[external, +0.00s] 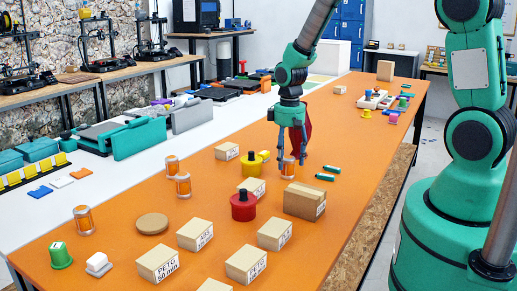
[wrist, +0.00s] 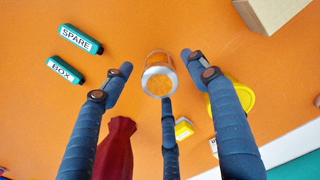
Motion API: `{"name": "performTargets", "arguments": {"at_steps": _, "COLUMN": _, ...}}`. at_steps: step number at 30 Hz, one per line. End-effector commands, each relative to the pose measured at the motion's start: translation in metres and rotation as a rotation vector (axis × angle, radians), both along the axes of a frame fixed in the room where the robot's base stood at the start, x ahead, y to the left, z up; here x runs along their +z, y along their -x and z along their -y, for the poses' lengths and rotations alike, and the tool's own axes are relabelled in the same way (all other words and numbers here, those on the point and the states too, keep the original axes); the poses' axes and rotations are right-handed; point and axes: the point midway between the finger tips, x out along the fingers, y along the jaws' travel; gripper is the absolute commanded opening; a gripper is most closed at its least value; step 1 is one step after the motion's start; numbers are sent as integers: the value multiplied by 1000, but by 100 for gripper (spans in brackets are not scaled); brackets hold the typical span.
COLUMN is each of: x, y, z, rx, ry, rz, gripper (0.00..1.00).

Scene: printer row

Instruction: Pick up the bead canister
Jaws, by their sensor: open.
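A clear bead canister with orange contents and a pale rim (external: 288,168) stands on the orange table. In the wrist view the canister (wrist: 159,76) sits at the middle, between the spread fingers. My gripper (external: 293,160) is open and points down around the canister. In the wrist view the fingers of my gripper (wrist: 162,78) show gaps to the canister on both sides, and a lower finger ends just below it. Similar canisters stand farther left, two close together (external: 172,165) (external: 183,185) and one near the front left (external: 83,220).
A cardboard box (external: 304,200) stands just in front. Two teal labelled pieces (wrist: 82,40) (wrist: 66,70) lie to one side. A dark red object (wrist: 116,148) is close to the fingers. A yellow round thing (wrist: 240,96) is partly behind a finger. A red pot (external: 243,206) stands nearer front.

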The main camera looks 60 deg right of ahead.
Motion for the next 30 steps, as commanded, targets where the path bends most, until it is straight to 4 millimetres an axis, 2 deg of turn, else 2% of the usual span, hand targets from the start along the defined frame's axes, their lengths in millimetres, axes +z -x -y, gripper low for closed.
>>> {"name": "performTargets", "arguments": {"at_steps": 7, "x": 0, "y": 0, "z": 0, "rx": 0, "ry": 0, "rz": 0, "gripper": 57}}
{"name": "performTargets", "arguments": {"at_steps": 12, "x": 0, "y": 0, "z": 0, "rx": 0, "ry": 0, "rz": 0, "gripper": 23}}
{"name": "performTargets", "arguments": {"at_steps": 14, "x": 0, "y": 0, "z": 0, "rx": 0, "ry": 0, "rz": 0, "gripper": 11}}
{"name": "performTargets", "arguments": {"at_steps": 15, "x": 0, "y": 0, "z": 0, "rx": 0, "ry": 0, "rz": 0, "gripper": 8}}
{"name": "performTargets", "arguments": {"at_steps": 25, "x": 2, "y": 0, "z": 0, "rx": 0, "ry": 0, "rz": 0, "gripper": 8}}
{"name": "performTargets", "arguments": {"at_steps": 30, "x": 12, "y": -1, "z": 0, "rx": 0, "ry": 0, "rz": 2, "gripper": 8}}
